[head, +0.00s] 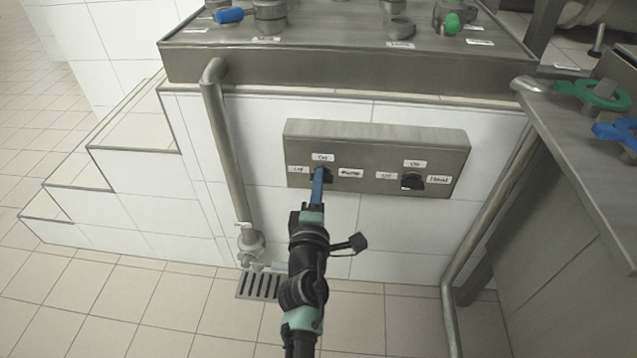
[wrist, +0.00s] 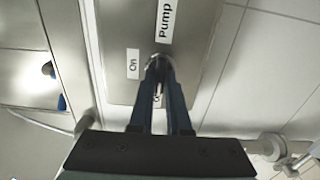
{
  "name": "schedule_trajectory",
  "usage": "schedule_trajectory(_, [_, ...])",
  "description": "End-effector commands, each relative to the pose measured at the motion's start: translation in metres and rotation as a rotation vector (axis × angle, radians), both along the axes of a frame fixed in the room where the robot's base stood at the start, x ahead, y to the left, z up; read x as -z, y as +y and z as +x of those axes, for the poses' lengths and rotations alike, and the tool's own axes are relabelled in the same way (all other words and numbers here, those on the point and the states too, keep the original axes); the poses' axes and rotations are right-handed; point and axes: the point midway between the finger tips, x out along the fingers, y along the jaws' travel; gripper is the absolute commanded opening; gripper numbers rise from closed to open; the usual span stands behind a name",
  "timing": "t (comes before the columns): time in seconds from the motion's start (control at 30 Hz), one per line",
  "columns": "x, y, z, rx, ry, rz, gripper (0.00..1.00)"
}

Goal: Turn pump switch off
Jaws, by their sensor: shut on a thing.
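The pump switch (head: 328,174) is a dark rotary knob on the left half of a grey metal control box on the white tiled wall. Labels reading On, Off and Pump surround it. My gripper (head: 319,172) reaches up to the box with its blue fingers at the knob. In the wrist view, my gripper (wrist: 160,68) has both fingers around the switch (wrist: 160,60), shut on it. The fingers hide most of the knob, so its exact turn angle cannot be told. The On label (wrist: 132,63) and Pump label (wrist: 165,20) are readable there.
A second black switch (head: 412,180) sits on the right half of the control box (head: 375,137). A vertical pipe (head: 226,150) runs down left of the box to a valve above a floor drain (head: 262,286). Another pipe (head: 490,210) stands at right beside a metal counter (head: 560,150).

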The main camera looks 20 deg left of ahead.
Motion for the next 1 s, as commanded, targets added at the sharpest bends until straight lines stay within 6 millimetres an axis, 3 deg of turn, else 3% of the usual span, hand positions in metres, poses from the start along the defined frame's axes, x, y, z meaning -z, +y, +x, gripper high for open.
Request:
schedule_trajectory(0.17, [0.001,0.0,-0.001,0.0,0.001,-0.004,0.0])
schedule_trajectory(0.2, [0.001,0.0,-0.001,0.0,0.001,-0.003,0.22])
schedule_trajectory(0.33, [0.001,0.0,0.0,0.0,0.001,-0.002,0.45])
schedule_trajectory(0.73, [0.0,-0.002,-0.006,0.0,0.002,-0.001,0.45])
schedule_trajectory(1.0, [0.0,-0.013,-0.046,0.0,0.004,0.0,0.45])
